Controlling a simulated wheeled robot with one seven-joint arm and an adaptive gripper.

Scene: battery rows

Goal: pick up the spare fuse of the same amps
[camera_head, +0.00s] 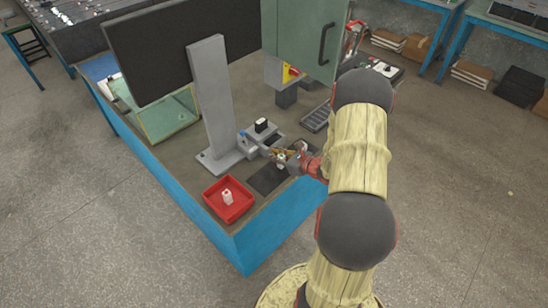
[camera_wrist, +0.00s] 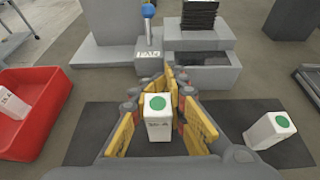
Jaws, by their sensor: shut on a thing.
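A white block-shaped fuse with a green dot (camera_wrist: 157,118) stands upright between the yellow pads of my gripper (camera_wrist: 171,82). My gripper is shut on it; small print on its front is too blurred to read. Whether its base touches the mat is hidden. A second white fuse with a green dot (camera_wrist: 270,130) sits on the dark mat (camera_wrist: 92,132), right of my gripper and apart from it. A third white fuse with reddish marks (camera_wrist: 13,104) is in the red tray (camera_wrist: 50,117) at the left. In the head view my gripper (camera_head: 286,158) is over the mat.
A grey stepped holder (camera_wrist: 200,70) with a dark slot and a black ribbed block stands just beyond my gripper. Left of it are a blue-knobbed lever (camera_wrist: 147,12) and a grey stand (camera_head: 212,105). The bench's blue edge (camera_head: 275,222) is in front.

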